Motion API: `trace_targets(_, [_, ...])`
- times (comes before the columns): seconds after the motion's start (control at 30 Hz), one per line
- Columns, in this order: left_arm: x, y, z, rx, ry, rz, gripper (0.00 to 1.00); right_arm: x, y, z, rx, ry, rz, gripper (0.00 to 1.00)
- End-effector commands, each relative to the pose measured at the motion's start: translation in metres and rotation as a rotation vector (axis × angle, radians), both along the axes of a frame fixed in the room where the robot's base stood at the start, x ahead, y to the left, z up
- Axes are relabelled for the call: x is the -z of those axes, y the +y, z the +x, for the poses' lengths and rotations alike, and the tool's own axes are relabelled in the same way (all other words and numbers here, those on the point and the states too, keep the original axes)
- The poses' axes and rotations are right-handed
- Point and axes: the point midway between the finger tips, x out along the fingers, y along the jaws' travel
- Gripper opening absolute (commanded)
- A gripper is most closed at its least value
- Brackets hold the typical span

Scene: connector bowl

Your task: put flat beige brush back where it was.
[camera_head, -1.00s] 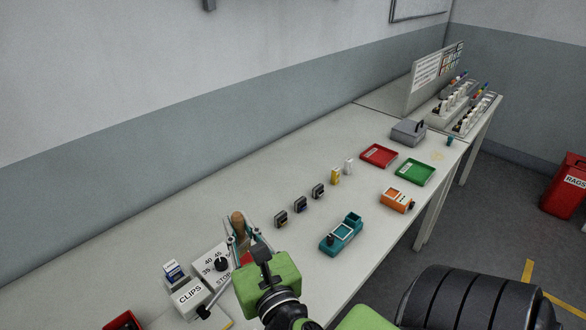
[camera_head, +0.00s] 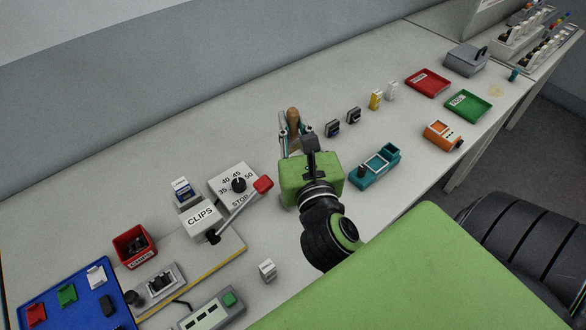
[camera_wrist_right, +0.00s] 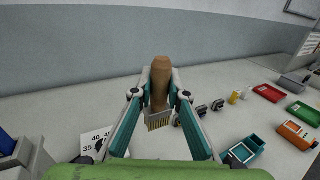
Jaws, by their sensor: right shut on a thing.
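The flat beige brush (camera_head: 293,117) has a brown wooden handle that points up. In the right wrist view the brush (camera_wrist_right: 160,75) shows its pale bristles (camera_wrist_right: 158,123) pointing down. My right gripper (camera_head: 295,128) is shut on the brush, with a finger on each side of it, in the wrist view too (camera_wrist_right: 160,96). It is over the long white table, left of the small black connectors and right of the dial box. I cannot tell whether the bristles touch the table. My left gripper is not in view.
Black connectors (camera_head: 332,128) and a yellow block (camera_head: 376,99) stand in a row to the right. A teal device (camera_head: 375,167) is nearer the front edge. The dial box (camera_head: 234,184) and CLIPS box (camera_head: 200,218) are at left. Bare table lies behind the gripper.

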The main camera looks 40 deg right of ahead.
Motion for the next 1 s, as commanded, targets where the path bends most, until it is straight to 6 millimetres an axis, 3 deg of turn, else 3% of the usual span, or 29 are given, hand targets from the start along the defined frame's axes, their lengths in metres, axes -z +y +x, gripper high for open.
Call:
trace_targets(0.03, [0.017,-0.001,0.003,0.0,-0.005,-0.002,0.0,0.023,0.0,0.0,0.001,0.004,0.0,0.0])
trace_targets(0.1, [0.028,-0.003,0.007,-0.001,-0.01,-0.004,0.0,0.042,0.0,0.0,0.001,0.006,-0.001,0.0])
trace_targets(0.5, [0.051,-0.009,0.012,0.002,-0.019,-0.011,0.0,0.138,0.0,0.0,0.0,0.004,-0.003,0.0])
trace_targets(0.77, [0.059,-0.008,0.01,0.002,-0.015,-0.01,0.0,0.162,0.0,0.0,-0.001,0.002,-0.001,0.0])
trace_targets(1.0, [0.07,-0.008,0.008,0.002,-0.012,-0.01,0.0,0.195,0.001,0.0,-0.001,0.001,-0.002,0.0])
